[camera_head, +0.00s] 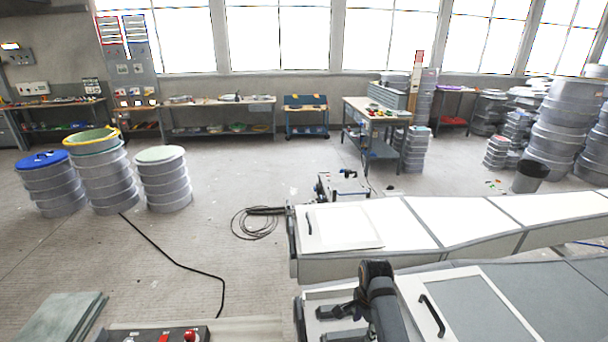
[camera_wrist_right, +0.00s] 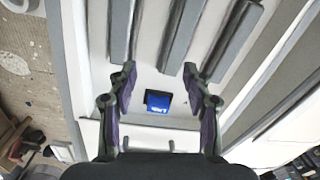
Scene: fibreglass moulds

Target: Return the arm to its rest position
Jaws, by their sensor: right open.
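My right arm (camera_head: 376,285) stands at the bottom middle of the head view, over the nearer white mould (camera_head: 470,310). Its gripper (camera_head: 322,324) points left over the open end of this mould. In the right wrist view the gripper (camera_wrist_right: 159,72) is open, with its two fingers wide apart. Nothing is held between them. A small blue object (camera_wrist_right: 158,101) shows between the fingers on a white surface; whether the fingers are above it or level with it I cannot tell. My left gripper is not in view.
A panel with a black handle (camera_head: 432,316) lies on the nearer mould. A second long white mould (camera_head: 460,220) stands behind it. Grey bars (camera_wrist_right: 182,40) lie ahead of the fingers. Stacked drums (camera_head: 100,170) stand at the left. The floor at left centre is mostly clear, crossed by a black cable (camera_head: 180,262).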

